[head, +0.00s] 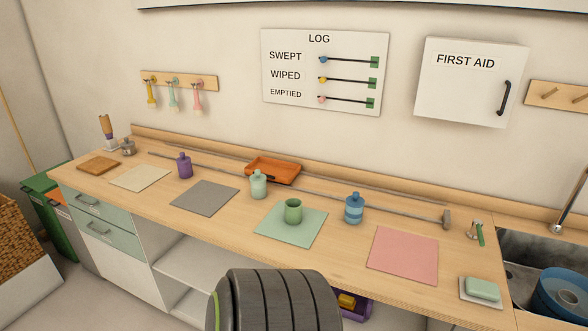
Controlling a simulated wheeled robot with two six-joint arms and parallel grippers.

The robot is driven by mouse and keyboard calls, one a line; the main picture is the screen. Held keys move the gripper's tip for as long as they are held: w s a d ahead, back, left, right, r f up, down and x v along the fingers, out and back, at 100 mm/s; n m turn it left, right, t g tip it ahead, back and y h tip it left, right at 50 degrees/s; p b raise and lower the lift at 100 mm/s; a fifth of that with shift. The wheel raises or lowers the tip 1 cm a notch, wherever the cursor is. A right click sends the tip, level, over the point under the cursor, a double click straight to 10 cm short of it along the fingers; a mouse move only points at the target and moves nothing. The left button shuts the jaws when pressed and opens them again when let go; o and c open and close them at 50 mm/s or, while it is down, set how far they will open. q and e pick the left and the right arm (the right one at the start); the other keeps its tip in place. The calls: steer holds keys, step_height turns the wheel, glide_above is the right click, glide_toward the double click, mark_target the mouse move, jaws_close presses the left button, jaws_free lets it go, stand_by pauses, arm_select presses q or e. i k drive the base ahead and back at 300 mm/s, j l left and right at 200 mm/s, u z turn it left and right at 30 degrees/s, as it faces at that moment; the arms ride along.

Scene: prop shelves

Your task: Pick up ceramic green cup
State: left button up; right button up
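A green cup (293,211) stands upright on a pale green mat (291,233) near the middle of the wooden counter. Its open top faces up. Neither of my grippers shows in the head view, and nothing touches the cup.
A pale green bottle (258,185) stands close to the left of the cup, and a blue striped bottle (354,209) to its right. An orange tray (272,170) lies behind. A pink mat (403,255) and a grey mat (204,198) are bare. A sink (520,275) is at the right.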

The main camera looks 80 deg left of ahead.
mark_target(293, 206)
steer(key=u, duration=2.55)
